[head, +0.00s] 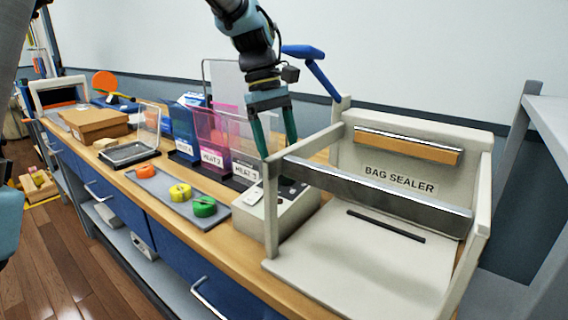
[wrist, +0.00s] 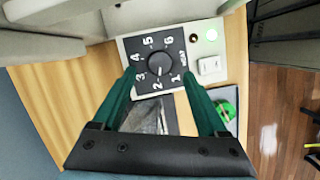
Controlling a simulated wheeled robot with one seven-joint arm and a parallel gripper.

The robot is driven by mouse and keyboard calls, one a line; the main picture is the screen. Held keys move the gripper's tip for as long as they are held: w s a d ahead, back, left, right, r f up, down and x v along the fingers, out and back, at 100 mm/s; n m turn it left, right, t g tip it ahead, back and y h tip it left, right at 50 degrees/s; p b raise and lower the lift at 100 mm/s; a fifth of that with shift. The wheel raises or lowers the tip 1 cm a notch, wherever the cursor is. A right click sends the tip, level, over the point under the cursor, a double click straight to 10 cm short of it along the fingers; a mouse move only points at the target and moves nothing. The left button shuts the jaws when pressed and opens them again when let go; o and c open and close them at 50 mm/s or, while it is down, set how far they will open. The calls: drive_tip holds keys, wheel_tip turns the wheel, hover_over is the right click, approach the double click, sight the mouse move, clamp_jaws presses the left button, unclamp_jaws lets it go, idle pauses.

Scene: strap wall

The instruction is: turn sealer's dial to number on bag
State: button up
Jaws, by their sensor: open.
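The bag sealer (head: 345,255) is a big beige frame at the right of the head view, with a metal bar and a "BAG SEALER" label. Its control box (head: 250,218) stands at its left side. In the wrist view the black dial (wrist: 160,63) sits on a dark plate numbered 1 to 6; its small pale mark seems to face 2. My gripper (head: 280,158) is open above the control box. In the wrist view its teal fingertips (wrist: 158,74) stand on either side of the dial; contact cannot be told. I cannot make out a numbered bag.
Labelled bins (head: 211,150) stand behind a grey tray (head: 170,193) with orange, yellow and green rolls. A white switch (wrist: 209,65) and a lit round button (wrist: 211,35) are beside the dial. The sealer's blue lever (head: 305,52) rises behind my gripper.

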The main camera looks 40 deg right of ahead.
drive_tip(key=w+a+b, duration=0.1)
drive_tip(key=w+a, duration=0.1)
drive_tip(key=w, duration=0.9)
drive_tip(key=shift+a+f, duration=0.2)
drive_tip(key=shift+a, duration=0.15)
drive_tip(key=shift+w, duration=0.1)
